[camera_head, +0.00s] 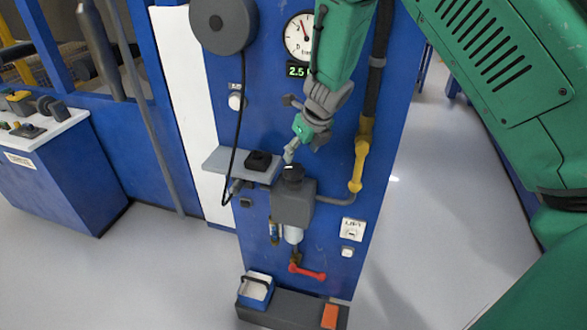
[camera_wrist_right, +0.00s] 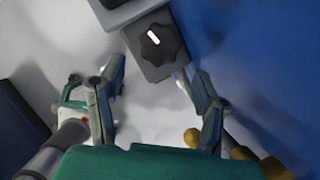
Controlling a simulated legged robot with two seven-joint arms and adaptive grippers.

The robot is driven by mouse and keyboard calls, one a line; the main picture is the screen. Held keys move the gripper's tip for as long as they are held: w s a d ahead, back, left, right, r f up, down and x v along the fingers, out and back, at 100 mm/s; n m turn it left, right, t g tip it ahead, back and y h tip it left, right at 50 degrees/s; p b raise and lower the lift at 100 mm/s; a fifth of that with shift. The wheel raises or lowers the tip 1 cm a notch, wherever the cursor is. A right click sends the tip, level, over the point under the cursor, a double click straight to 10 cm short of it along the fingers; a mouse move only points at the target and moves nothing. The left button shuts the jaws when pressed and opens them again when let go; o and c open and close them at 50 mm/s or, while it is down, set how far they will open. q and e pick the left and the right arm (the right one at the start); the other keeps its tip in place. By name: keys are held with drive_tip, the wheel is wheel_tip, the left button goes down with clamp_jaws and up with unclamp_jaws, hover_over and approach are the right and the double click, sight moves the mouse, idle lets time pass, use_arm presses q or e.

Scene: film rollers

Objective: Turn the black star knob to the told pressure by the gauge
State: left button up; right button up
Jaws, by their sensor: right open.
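The black star knob (camera_head: 292,172) sits on top of a grey regulator block (camera_head: 293,203) on the blue panel. A white mark shows on the knob (camera_wrist_right: 156,44) in the right wrist view. My right gripper (camera_head: 290,153) is just above the knob in the head view. In the wrist view its fingers (camera_wrist_right: 148,68) are spread and empty, with the knob beyond their tips, apart from them. The round gauge (camera_head: 299,37) is partly hidden by my right arm; its red needle is visible. The display (camera_head: 297,71) below starts with 2.5, its end covered. My left gripper is not in view.
A grey shelf (camera_head: 228,163) with a black box (camera_head: 258,160) juts out left of the knob. A yellow pipe fitting (camera_head: 359,165) is to the right. A red lever (camera_head: 308,272) hangs below. A blue-white bin (camera_head: 256,290) stands at the panel's foot.

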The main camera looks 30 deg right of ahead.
sight(294, 168)
drive_tip(key=x, duration=0.9)
drive_tip(key=shift+d+p, duration=0.1)
drive_tip(key=shift+p, duration=0.2)
drive_tip(key=c, duration=0.9)
